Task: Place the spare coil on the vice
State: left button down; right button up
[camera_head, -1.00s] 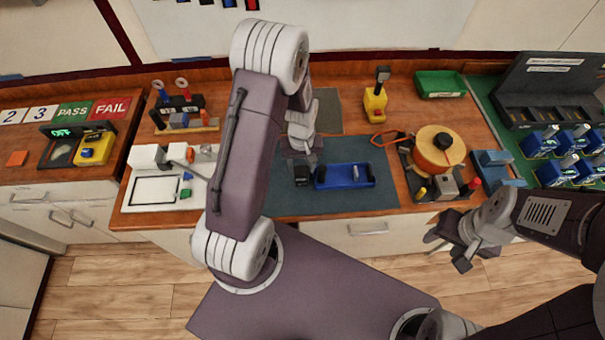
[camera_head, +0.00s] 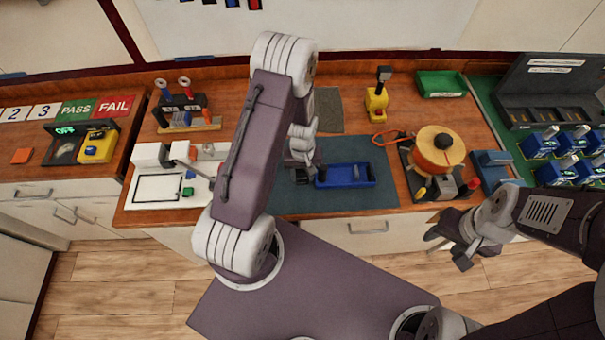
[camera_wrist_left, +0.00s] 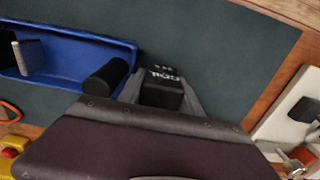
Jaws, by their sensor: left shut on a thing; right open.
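The spare coil (camera_wrist_left: 161,90) is a small black box with white "COIL" lettering. My left gripper (camera_head: 302,172) is shut on it, and its fingers show on both sides of the coil in the left wrist view. They are just left of a blue tray (camera_head: 372,181) on the dark mat. The tray holds an upright grey plate (camera_wrist_left: 30,55) and a black cylinder (camera_wrist_left: 106,76). A blue blocky device (camera_head: 493,172), which looks like the vice, stands at the right front of the bench. My right gripper (camera_head: 452,250) is open and empty in front of the bench.
An orange spool (camera_head: 438,150) on a dark base stands between the mat (camera_head: 290,203) and the blue device. A yellow tool (camera_head: 376,103) and a green tray (camera_head: 440,84) are behind. A white fixture (camera_head: 150,195) is at left. The mat's front right is clear.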

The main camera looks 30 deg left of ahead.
pick_arm(q)
notch_tip(320, 180, up, 10)
jog(key=shift+r+b, duration=0.1)
jog(key=shift+b, duration=0.3)
dwell(0.4)
